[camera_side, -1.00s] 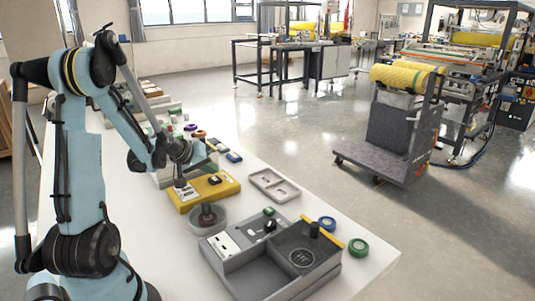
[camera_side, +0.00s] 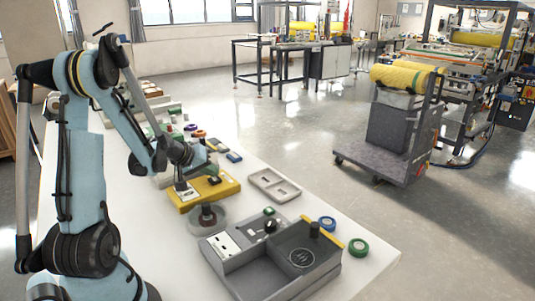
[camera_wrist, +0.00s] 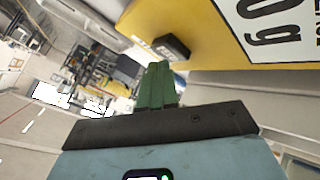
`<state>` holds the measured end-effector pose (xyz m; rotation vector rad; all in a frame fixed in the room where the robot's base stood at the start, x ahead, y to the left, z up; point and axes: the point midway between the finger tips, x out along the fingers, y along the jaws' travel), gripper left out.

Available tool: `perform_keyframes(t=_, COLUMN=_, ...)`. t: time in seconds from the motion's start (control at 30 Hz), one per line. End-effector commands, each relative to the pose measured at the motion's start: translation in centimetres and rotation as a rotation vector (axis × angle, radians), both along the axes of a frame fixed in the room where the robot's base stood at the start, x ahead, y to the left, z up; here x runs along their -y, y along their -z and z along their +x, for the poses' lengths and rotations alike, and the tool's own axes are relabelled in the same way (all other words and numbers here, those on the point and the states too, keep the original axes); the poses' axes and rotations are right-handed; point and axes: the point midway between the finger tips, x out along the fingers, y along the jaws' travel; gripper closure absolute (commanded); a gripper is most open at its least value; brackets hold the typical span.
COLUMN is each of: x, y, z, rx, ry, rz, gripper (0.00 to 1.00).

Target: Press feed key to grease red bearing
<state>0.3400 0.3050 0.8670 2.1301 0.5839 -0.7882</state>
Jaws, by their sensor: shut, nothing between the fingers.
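The yellow dispenser box (camera_side: 228,189) stands on the white table with a pale label panel on top. A small black key (camera_side: 214,180) sits on its top face; it also shows in the wrist view (camera_wrist: 172,47). A round clear dish (camera_side: 222,225) stands in front of the box, with a dark reddish part (camera_side: 207,217), likely the red bearing, under a dark nozzle. My gripper (camera_wrist: 160,68) has green fingers shut together and empty. In the wrist view the tips appear close to the key; I cannot tell whether they touch it.
A shallow grey tray (camera_side: 274,185) lies to the right of the box. Blue (camera_side: 327,223) and green (camera_side: 358,247) tape rolls lie near the right edge. More small items stand behind my gripper.

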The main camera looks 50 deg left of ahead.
Motion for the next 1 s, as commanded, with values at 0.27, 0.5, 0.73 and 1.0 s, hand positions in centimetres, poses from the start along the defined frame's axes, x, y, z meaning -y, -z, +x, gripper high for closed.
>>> perform_keyframes(t=0.27, x=0.0, y=0.3, z=0.0, rx=0.0, ry=0.0, rz=0.0, gripper=1.0)
perform_keyframes(t=0.5, x=0.0, y=0.5, z=0.0, rx=0.0, ry=0.0, rz=0.0, gripper=1.0)
perform_keyframes(t=0.73, x=0.0, y=0.8, z=0.0, rx=0.0, ry=0.0, rz=0.0, gripper=1.0)
perform_keyframes(t=1.0, x=0.0, y=1.1, z=0.0, rx=-0.001, ry=0.001, rz=-0.001, gripper=1.0)
